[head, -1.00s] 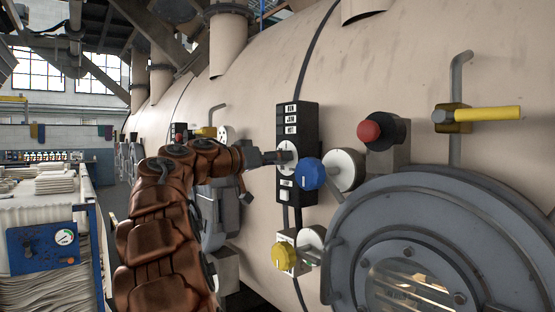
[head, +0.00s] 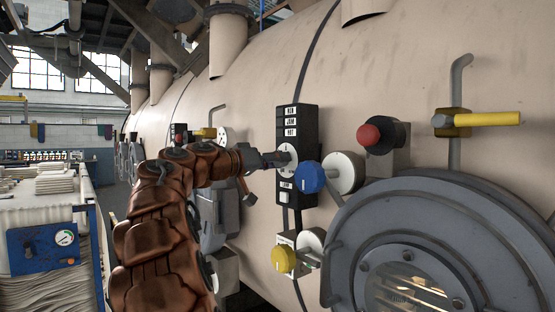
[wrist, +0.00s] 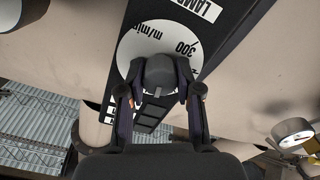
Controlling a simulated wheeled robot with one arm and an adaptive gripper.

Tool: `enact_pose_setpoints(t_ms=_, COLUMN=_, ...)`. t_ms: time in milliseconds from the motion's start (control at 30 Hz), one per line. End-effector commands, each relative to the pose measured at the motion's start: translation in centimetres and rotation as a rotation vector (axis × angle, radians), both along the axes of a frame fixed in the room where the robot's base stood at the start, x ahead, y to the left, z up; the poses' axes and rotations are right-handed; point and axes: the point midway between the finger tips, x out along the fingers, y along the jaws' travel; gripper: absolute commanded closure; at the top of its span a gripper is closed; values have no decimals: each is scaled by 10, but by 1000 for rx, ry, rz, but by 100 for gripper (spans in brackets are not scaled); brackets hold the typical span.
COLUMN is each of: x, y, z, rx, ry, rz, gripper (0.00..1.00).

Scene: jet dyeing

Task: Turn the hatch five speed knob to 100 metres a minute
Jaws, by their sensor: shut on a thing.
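The speed knob (wrist: 160,72) is a dark grey knob on a round white dial (wrist: 137,46) printed "m/min" and "300". A small pale mark shows on the knob's near face. The dial (head: 288,153) is on a black panel (head: 297,113) fixed to the beige vessel wall. My gripper (head: 283,158) reaches the dial from the left; in the wrist view its two fingers (wrist: 158,95) are shut on the knob, one on each side. The fingers and knob hide much of the dial, and I cannot read the set value.
A blue knob (head: 309,177) is close to the right of the panel, with a red button (head: 369,134) beyond it. A yellow knob (head: 284,259) is below. A round hatch (head: 440,235) and a yellow-handled valve (head: 487,118) are at the right.

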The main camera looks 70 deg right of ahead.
Motion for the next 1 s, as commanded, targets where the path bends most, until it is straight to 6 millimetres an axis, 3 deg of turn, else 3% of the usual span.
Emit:
enact_pose_setpoints(t_ms=600, x=-1, y=0, z=3, rx=256, ry=442, rz=-2, gripper=100)
enact_pose_setpoints(t_ms=1000, x=0, y=0, z=1, rx=326, ry=567, rz=0, gripper=100)
